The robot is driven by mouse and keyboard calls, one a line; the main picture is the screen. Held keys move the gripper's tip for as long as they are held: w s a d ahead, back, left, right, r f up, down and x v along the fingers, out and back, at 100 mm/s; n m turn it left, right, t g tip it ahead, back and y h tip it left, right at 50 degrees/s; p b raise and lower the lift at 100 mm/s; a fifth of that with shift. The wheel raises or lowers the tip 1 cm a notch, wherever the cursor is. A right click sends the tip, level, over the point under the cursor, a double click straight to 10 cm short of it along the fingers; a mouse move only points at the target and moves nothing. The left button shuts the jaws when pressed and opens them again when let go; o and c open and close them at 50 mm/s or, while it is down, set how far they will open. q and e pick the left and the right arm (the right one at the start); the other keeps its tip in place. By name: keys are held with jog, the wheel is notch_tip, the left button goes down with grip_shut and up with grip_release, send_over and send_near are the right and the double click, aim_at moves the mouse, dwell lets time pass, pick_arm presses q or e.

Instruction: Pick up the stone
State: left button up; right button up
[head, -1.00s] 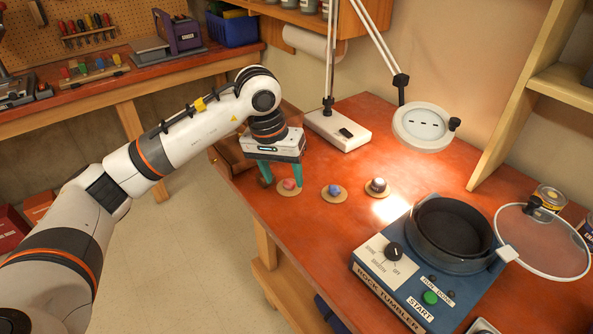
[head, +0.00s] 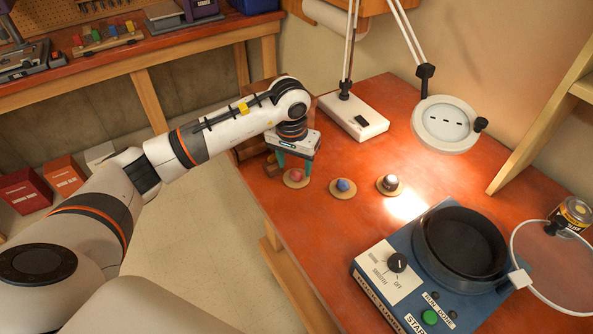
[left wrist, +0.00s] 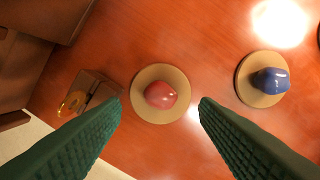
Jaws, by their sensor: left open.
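A red stone (head: 296,175) sits on a round cork coaster (head: 297,183) near the left edge of the workbench. A blue stone (head: 343,185) and a dark stone with a pale top (head: 391,181) sit on coasters to its right. My left gripper (head: 293,168) is open with green fingers, above the red stone. In the left wrist view, the red stone (left wrist: 160,95) shows between the open fingertips of the gripper (left wrist: 160,101), with nothing held. The blue stone (left wrist: 271,80) shows right of the fingers. My right gripper is not in view.
A small brown block with a gold ring (left wrist: 80,100) stands left of the red stone's coaster. A lamp base (head: 352,118) is behind, its magnifier head (head: 445,124) overhanging the bench. A blue rock tumbler (head: 440,270) fills the front right.

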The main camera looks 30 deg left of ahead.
aim_at(296, 172)
pick_arm(q)
jog(key=shift+w+f, duration=0.25)
jog(key=shift+f, duration=1.2)
jog(key=shift+c, duration=0.5)
jog(key=c, duration=0.9)
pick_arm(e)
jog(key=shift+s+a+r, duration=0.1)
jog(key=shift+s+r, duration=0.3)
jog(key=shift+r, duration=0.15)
pick_arm(q)
jog(key=shift+w+r, duration=0.1)
jog(key=shift+r, duration=0.25)
notch_tip(296, 172, up, 9)
jog(key=shift+r+b, duration=0.15)
jog(key=shift+b, duration=0.9)
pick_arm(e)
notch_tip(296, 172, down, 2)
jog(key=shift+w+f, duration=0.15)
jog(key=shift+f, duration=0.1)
